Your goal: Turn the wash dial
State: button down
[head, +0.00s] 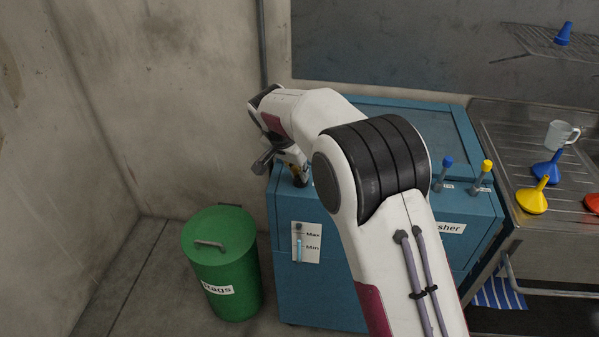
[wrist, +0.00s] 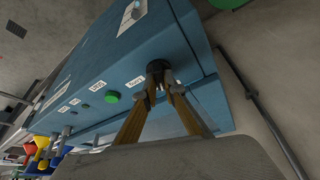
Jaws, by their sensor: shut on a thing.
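The dial (wrist: 157,68) is a black knob on the blue washer (wrist: 105,65), near an edge of its control panel, with a small white label beside it. My gripper (wrist: 161,90) is shut on the dial, its two fingers meeting around the knob in the wrist view. In the head view my gripper (head: 296,170) is at the left end of the blue washer's top (head: 482,206). The dial is mostly hidden there, and its pointer setting cannot be read in either view.
A green button (wrist: 112,97) sits on the panel near the dial. A gauge marked Max and Min (head: 307,243) is on the washer's front. A green rags bin (head: 226,290) stands left. Blue (head: 447,162) and yellow-topped (head: 487,167) levers and a sink (head: 510,130) are right.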

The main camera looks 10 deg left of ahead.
jog(key=c, duration=2.1)
grip_release()
jog(key=shift+c, duration=0.2)
jog(key=shift+r, duration=0.1)
jog(key=shift+v, duration=0.85)
jog(key=s+a, duration=0.4)
jog(key=s, duration=0.7)
jog(key=shift+s+a+r, duration=0.35)
jog(key=shift+a+r, duration=0.05)
jog(key=shift+r, duration=0.05)
